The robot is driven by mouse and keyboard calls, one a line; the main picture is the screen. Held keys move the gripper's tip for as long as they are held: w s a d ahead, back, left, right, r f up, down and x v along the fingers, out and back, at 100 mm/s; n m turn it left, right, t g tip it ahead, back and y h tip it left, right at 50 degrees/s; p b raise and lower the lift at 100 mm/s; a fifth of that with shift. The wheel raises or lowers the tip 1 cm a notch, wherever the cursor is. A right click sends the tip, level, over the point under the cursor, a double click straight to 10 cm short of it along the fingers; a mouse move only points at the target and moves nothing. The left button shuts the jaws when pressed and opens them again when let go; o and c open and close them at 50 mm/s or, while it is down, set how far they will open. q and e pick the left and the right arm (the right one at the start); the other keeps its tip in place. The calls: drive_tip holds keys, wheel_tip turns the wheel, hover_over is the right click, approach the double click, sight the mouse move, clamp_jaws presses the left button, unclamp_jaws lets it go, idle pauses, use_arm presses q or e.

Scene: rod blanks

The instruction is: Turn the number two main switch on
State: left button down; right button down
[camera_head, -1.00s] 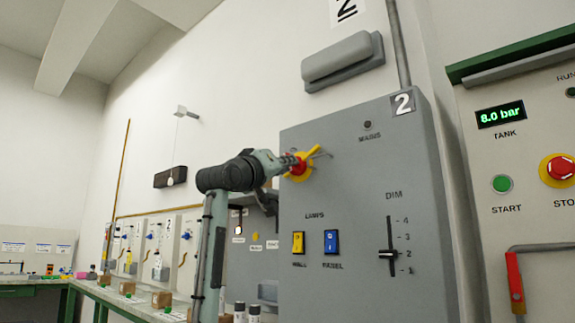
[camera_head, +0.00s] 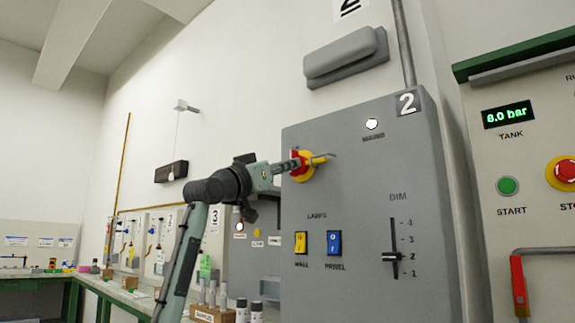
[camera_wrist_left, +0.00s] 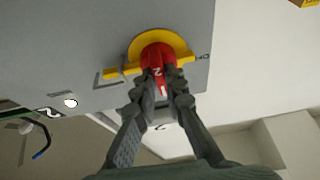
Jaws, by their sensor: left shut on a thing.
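The number two main switch (camera_head: 302,165) is a red handle on a yellow disc, high on the grey cabinet (camera_head: 365,180) marked 2. My left gripper (camera_head: 290,164) is shut on its red handle. In the left wrist view the red handle (camera_wrist_left: 157,57), marked 2, sits between the fingertips of my left gripper (camera_wrist_left: 162,85). The mains lamp (camera_head: 372,124) above right is lit white. My right gripper is not in view.
Below the switch are a yellow wall rocker (camera_head: 301,242), a blue panel rocker (camera_head: 333,242) and a dim slider (camera_head: 391,257). A panel with a start button (camera_head: 508,186) and a red stop button (camera_head: 565,171) stands to the right.

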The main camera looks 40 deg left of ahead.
use_arm(q)
drive_tip(key=shift+w+d+f, duration=0.1)
drive_tip(key=shift+f, duration=0.05)
drive_tip(key=c, duration=1.6)
unclamp_jaws()
drive_tip(key=v, duration=1.2)
